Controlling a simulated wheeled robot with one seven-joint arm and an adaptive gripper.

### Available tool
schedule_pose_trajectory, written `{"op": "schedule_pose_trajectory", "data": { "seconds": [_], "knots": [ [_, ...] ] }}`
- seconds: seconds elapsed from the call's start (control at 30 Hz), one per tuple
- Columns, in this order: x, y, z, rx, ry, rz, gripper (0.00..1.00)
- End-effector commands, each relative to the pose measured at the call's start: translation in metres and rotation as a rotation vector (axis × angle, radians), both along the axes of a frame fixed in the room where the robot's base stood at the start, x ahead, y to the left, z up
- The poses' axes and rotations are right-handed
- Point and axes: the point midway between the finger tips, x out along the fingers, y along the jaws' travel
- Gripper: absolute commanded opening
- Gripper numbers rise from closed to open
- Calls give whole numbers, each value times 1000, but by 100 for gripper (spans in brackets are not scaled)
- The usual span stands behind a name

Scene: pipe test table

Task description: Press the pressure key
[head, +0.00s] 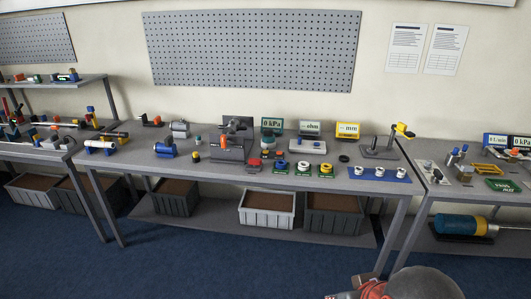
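I cannot pick out the pressure key for certain at this size. On the middle table (215,175), a display reading "0 kPa" (272,124) stands at the back with a blue and orange device (268,140) below it. A second "0 kPa" display (522,142) stands on the right table. Part of my arm shows at the bottom right, well in front of the tables. My gripper cannot be made out in the head view.
Displays marked "ohm" (310,129) and "mm" (347,129) stand at the middle table's back. A blue strip (367,174) with white rings lies at its right. Grey bins, including a light one (267,209), sit on the lower shelf. The blue floor (200,265) in front is clear.

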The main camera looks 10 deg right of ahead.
Motion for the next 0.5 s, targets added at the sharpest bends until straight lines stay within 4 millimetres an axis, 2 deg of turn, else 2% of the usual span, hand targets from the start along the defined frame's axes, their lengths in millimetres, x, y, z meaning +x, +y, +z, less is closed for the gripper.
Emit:
{"op": "schedule_pose_trajectory", "data": {
  "seconds": [0.3, 0.5],
  "knots": [
    [0, 0, 0, 0, 0, 0, 0],
    [0, 0, 0, 0, 0, 0, 0]
  ]
}}
